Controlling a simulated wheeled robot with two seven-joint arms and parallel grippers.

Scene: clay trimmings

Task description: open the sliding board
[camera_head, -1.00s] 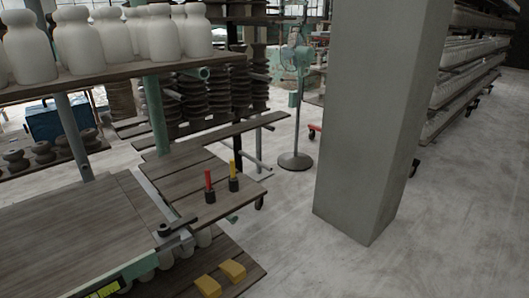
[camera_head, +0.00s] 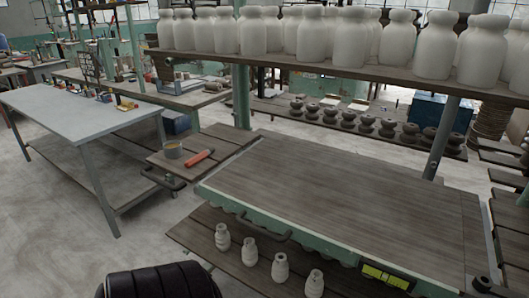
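A wide dark wooden board (camera_head: 340,195) lies flat on a green-framed workbench in front of me. A curved handle (camera_head: 262,228) shows on the bench's near green edge (camera_head: 320,248), and a yellow-green display panel (camera_head: 385,276) is to its right. I cannot tell for certain which part slides, or whether it is open. Neither of my grippers is in view.
Several small white vases (camera_head: 281,268) stand on a lower shelf. White jars (camera_head: 351,38) line the shelf above. A grey table (camera_head: 80,105) stands left, with clear floor (camera_head: 60,215) nearby. A black ribbed padded object (camera_head: 160,281) is at the bottom edge.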

